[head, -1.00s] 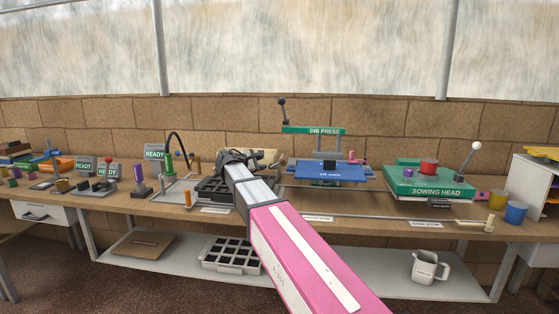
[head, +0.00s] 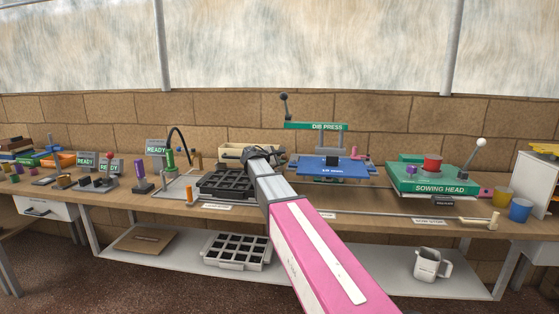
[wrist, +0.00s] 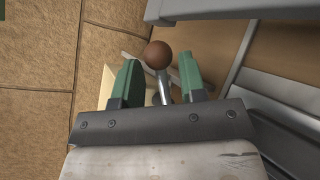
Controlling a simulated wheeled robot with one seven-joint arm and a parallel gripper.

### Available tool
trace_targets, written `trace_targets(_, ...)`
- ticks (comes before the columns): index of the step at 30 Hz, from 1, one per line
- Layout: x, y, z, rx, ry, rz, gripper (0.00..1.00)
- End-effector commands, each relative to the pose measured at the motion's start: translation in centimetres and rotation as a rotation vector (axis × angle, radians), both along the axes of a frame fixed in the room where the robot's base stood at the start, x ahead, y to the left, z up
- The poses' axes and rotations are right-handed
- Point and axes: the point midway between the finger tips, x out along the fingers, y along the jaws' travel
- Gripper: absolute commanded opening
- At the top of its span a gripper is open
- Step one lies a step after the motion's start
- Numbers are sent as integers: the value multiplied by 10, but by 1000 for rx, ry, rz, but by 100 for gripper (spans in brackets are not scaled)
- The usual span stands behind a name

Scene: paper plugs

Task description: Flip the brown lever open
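The brown lever (wrist: 158,54) shows in the wrist view as a round brown knob on a pale metal rod. My gripper (wrist: 160,68) is open, with one green finger on each side of the rod. There is a gap between the knob and each finger, so neither grips it. The knob sits at about the level of the fingertips in the picture. In the head view my gripper (head: 262,153) is at the cream box (head: 234,150) behind the black tray, and the brown lever cannot be made out there.
The black cell tray (head: 227,183) lies in front of the cream box. The blue dib press (head: 333,167) stands just right of my gripper, and the green sowing head (head: 432,180) is farther right. A brick wall (head: 230,110) stands close behind the bench.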

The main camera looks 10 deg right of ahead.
Motion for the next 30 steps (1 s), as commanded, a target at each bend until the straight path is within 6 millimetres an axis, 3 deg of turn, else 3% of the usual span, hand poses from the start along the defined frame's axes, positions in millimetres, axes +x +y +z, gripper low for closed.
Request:
trace_targets(8, 1, -1, 0, 0, 0, 0, 38)
trace_targets(12, 1, -1, 0, 0, 0, 0, 0)
trace_targets(17, 1, 0, 0, -17, 6, 0, 0)
trace_targets(30, 4, 8, 8, -257, 83, 0, 0)
